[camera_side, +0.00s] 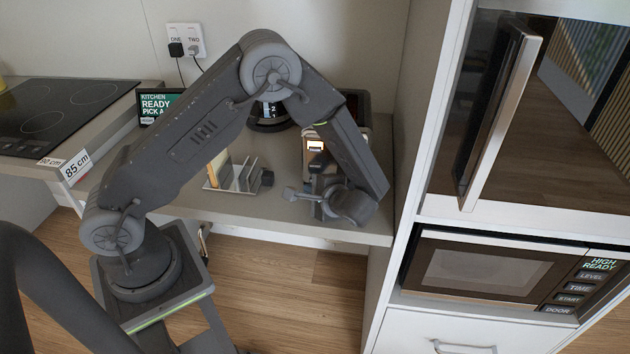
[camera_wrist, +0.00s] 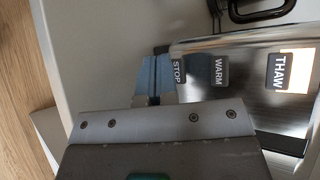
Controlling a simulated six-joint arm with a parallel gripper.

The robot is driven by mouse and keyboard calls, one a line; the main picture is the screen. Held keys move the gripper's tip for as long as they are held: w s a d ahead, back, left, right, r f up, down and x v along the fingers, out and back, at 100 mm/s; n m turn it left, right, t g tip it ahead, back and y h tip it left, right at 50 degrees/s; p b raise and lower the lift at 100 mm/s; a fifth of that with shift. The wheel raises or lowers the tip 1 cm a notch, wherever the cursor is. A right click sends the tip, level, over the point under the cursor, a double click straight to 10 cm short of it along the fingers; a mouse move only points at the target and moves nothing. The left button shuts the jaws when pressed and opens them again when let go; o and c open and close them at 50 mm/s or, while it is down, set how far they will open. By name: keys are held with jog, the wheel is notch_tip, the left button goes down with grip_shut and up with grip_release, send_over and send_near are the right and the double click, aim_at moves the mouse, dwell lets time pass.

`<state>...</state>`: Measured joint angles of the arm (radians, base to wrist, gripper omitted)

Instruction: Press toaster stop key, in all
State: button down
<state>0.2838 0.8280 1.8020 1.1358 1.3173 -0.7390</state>
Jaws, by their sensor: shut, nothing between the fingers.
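The toaster (camera_side: 309,133) stands at the right end of the counter, partly hidden behind my arm. In the wrist view its shiny front (camera_wrist: 255,112) carries the STOP key (camera_wrist: 178,71), the WARM key (camera_wrist: 219,71) and a lit THAW key (camera_wrist: 280,71). My gripper (camera_wrist: 154,80) is shut and empty, with its fingertips close beside the STOP key on its left. I cannot tell whether they touch it. In the side view my gripper (camera_side: 318,163) is in front of the toaster, its tips mostly hidden.
A toast rack (camera_side: 238,178) with bread stands left of my gripper. A small screen (camera_side: 160,105) and a wall socket (camera_side: 186,40) are farther back. The hob (camera_side: 60,108) is at left. The cabinet with a microwave (camera_side: 490,268) closes the right side.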

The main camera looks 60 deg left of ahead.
jog(key=shift+w+a, duration=0.2)
jog(key=shift+a, duration=0.1)
jog(key=shift+w+a, duration=0.2)
jog(key=shift+w, duration=0.05)
dwell(0.9)
jog(key=shift+s+d, duration=0.5)
jog(key=shift+d, duration=0.05)
jog(key=shift+s+d, duration=1.65)
jog(key=shift+d, duration=0.25)
